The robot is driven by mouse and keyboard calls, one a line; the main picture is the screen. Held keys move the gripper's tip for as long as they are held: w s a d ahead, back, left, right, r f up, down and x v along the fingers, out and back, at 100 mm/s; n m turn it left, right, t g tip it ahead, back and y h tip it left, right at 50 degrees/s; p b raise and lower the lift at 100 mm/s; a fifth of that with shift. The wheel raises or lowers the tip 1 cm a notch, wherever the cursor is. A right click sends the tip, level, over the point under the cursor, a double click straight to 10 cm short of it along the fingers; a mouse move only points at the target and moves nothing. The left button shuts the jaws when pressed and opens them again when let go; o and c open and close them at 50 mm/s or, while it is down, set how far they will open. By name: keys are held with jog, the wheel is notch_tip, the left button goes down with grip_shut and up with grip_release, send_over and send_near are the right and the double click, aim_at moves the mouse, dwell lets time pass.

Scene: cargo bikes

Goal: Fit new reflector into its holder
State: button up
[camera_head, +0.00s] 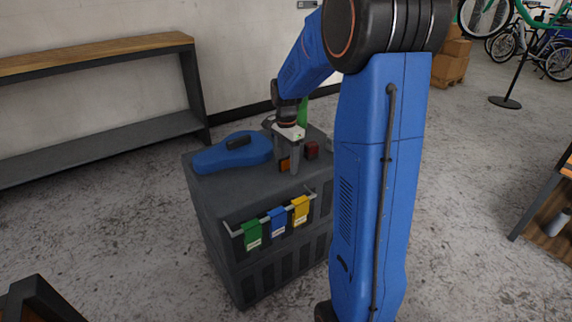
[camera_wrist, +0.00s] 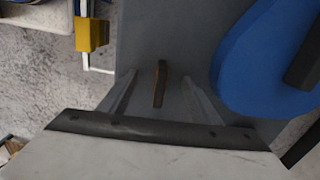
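A small orange reflector-like piece (camera_head: 284,165) is on the top of the dark grey cart, partly hidden by my gripper. In the wrist view it is a narrow orange-brown piece (camera_wrist: 160,84) lying between my two fingers, with a gap on each side. My gripper (camera_head: 289,163) points down over the cart top, its fingers apart around the piece; it also shows in the wrist view (camera_wrist: 160,77). A dark red block (camera_head: 311,150) stands just right of my gripper. I cannot make out a reflector holder.
A blue case (camera_head: 232,153) lies left of my gripper on the cart (camera_head: 215,184). A green bottle-like thing (camera_head: 303,112) stands behind it. Green, blue and yellow cloths (camera_head: 300,209) hang on the cart's front rail. A wood-topped bench (camera_head: 95,55) stands along the wall.

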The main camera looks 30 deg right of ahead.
grip_shut()
jog(key=shift+r, duration=3)
